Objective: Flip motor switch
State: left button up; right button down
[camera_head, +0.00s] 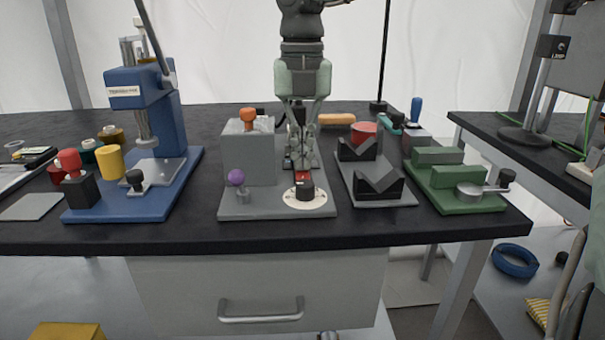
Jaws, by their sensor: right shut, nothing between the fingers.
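A grey motor unit (248,158) stands on a grey base plate in the middle of the bench. A small red part (303,177), perhaps the switch, shows just behind the dial. My right gripper (302,160) points down from above, shut and empty, just above and behind the red part. I cannot tell whether it touches. The fingers partly hide what lies behind them. My left gripper is not in view.
A blue press (160,120) stands to the left. A red cup (364,131) and an orange handle (336,119) lie behind. The bench's front strip is clear.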

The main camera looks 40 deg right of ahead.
jog(key=shift+f, duration=0.3)
jog(key=shift+r, duration=0.2)
jog(key=shift+r+p, duration=2.1)
jog(key=shift+r, duration=1.3)
jog(key=shift+f, duration=0.1)
